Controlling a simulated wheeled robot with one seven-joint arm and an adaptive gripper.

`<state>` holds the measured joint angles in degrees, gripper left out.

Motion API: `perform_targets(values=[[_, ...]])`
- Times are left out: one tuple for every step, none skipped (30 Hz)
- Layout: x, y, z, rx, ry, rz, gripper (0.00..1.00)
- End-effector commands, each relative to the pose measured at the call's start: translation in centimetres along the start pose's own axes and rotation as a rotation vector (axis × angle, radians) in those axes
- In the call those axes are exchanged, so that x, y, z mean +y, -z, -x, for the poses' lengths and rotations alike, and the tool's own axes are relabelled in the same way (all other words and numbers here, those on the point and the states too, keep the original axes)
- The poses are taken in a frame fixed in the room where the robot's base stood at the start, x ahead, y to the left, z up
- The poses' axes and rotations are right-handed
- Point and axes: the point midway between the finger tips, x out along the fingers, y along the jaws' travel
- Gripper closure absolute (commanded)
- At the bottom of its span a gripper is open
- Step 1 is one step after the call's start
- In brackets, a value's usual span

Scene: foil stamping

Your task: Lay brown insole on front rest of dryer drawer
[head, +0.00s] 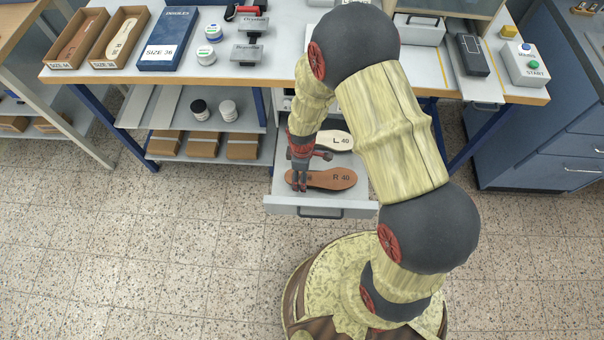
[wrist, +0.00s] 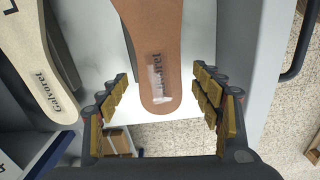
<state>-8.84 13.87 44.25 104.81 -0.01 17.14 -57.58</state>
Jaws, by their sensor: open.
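The brown insole (head: 330,179), marked R 40, lies flat in the front part of the open dryer drawer (head: 290,208) in the head view. In the wrist view the brown insole (wrist: 155,60) shows its heel end with a foil stamp, partly glossy, between my fingers. My gripper (head: 299,186) is at the left end of the brown insole, pointing down. In the wrist view my gripper (wrist: 160,108) has its fingers spread apart on either side of the heel, with gaps to both. A cream insole (head: 338,141), marked L 40, lies behind it; it also shows in the wrist view (wrist: 40,60).
The drawer handle (head: 320,213) faces the front. The worktable (head: 280,75) above holds insole boxes (head: 118,40), a blue box (head: 172,38), jars and a button box (head: 525,64). A lower shelf (head: 190,140) stands left of the drawer. Open floor lies in front.

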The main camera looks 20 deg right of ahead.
Motion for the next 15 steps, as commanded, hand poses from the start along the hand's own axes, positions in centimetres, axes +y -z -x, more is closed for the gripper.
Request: perform_targets(values=[[0.0,0.0,0.0,0.0,0.0,0.0,0.35],[0.0,0.0,0.0,0.0,0.0,0.0,0.35],[0.0,0.0,0.0,0.0,0.0,0.0,0.35],[0.0,0.0,0.0,0.0,0.0,0.0,0.35],[0.0,0.0,0.0,0.0,0.0,0.0,0.35],[0.0,0.0,0.2,0.0,-0.001,0.0,0.35],[0.0,0.0,0.3,0.001,-0.001,0.0,0.35],[0.1,0.1,0.6,0.001,-0.002,0.0,0.35],[0.1,0.1,1.0,0.002,-0.003,0.0,0.35],[0.1,0.1,1.3,0.001,-0.002,0.0,0.35],[0.1,0.1,1.8,0.001,-0.002,0.0,0.35],[0.1,0.1,2.5,0.002,-0.004,0.0,0.35],[0.1,0.1,3.0,0.003,-0.004,0.0,0.35],[0.1,0.1,3.6,0.002,-0.004,0.0,0.35],[0.2,0.1,4.5,0.003,-0.005,0.0,0.35]])
